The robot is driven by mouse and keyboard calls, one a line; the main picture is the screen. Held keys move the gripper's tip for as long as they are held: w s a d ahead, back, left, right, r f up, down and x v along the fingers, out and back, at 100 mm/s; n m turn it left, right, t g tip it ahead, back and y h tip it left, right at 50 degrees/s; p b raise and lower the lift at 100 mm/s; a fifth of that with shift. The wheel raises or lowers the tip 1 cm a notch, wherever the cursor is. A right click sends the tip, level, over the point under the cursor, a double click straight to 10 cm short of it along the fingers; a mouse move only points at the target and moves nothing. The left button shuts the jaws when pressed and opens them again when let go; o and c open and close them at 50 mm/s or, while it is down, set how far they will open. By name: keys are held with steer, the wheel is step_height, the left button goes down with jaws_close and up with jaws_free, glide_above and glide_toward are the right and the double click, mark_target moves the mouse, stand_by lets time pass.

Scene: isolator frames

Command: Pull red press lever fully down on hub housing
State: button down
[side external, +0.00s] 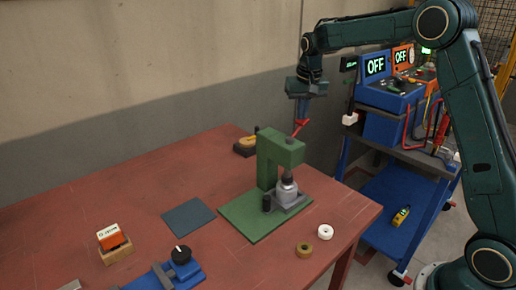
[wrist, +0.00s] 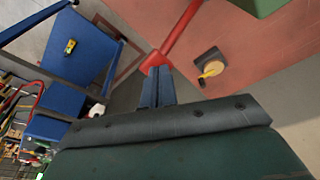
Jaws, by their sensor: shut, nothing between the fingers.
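The green press (side external: 270,165) stands on its green base plate at the right part of the red table. Its red lever (side external: 299,127) slants up to the right from the press head, with its end raised near my gripper (side external: 302,120). A grey hub housing (side external: 287,192) sits under the press head. In the wrist view the red lever (wrist: 178,33) runs down to a red end just beyond the tips of my gripper (wrist: 157,72). The fingers are shut with nothing between them, at or very near that end. I cannot tell whether they touch it.
A white ring (side external: 325,231) and a brown ring (side external: 304,249) lie near the table's front right edge. A black and yellow tool (side external: 246,146) lies behind the press. A blue cart (side external: 398,165) with instruments stands to the right. A dark mat (side external: 188,219) lies left of the press.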

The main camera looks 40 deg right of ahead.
steer(key=shift+f, duration=0.15)
steer(key=shift+d+f, duration=0.75)
steer(key=shift+f, duration=0.2)
stand_by(0.6)
